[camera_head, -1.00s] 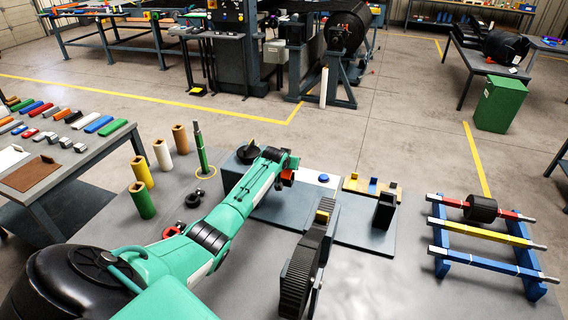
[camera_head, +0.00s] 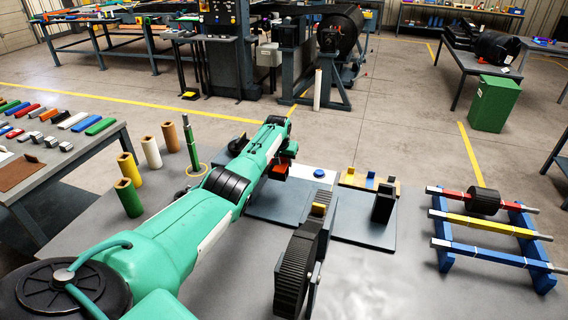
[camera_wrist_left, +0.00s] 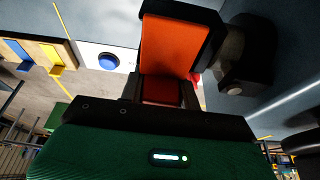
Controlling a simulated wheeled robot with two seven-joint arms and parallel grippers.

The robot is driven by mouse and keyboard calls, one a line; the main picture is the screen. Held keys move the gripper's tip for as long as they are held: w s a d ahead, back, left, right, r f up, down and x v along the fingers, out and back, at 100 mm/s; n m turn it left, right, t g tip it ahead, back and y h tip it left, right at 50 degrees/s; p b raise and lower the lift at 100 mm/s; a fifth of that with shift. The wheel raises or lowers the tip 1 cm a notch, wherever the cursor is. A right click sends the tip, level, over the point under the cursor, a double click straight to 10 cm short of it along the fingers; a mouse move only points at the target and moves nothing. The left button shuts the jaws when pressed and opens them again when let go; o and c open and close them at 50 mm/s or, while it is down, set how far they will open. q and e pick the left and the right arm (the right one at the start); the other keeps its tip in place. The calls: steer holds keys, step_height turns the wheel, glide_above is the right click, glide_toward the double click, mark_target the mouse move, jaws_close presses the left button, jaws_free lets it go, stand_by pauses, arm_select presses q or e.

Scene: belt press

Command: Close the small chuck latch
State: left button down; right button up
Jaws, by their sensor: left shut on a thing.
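My left arm reaches across the grey bench from the left in the head view, and its gripper (camera_head: 284,168) is low over the dark grey fixture plate (camera_head: 262,208). In the left wrist view an orange, black-edged finger (camera_wrist_left: 170,48) shows. A dark rounded part (camera_wrist_left: 245,55) with a short round stub lies right beside it. The gripper is shut on a part that its own finger mostly hides. I cannot make out the small chuck latch clearly; arm and gripper cover that area. My right gripper is not in view.
A black ribbed belt piece (camera_head: 298,268) stands upright on the bench close by. A white plate with a blue button (camera_head: 320,174) and a dark upright block (camera_head: 383,206) stand beyond it. A blue rack (camera_head: 446,262) with coloured bars is at right; coloured tubes (camera_head: 152,152) stand at left.

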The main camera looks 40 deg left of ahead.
mark_target(279, 167)
arm_select(q)
steer(key=c, duration=1)
jaws_free()
steer(key=shift+s+r, duration=0.1)
steer(key=shift+r, duration=0.3)
steer(key=v, duration=1.3)
steer(key=shift+b, duration=0.45)
steer(key=shift+s+f, duration=0.1)
steer(key=shift+f, duration=0.05)
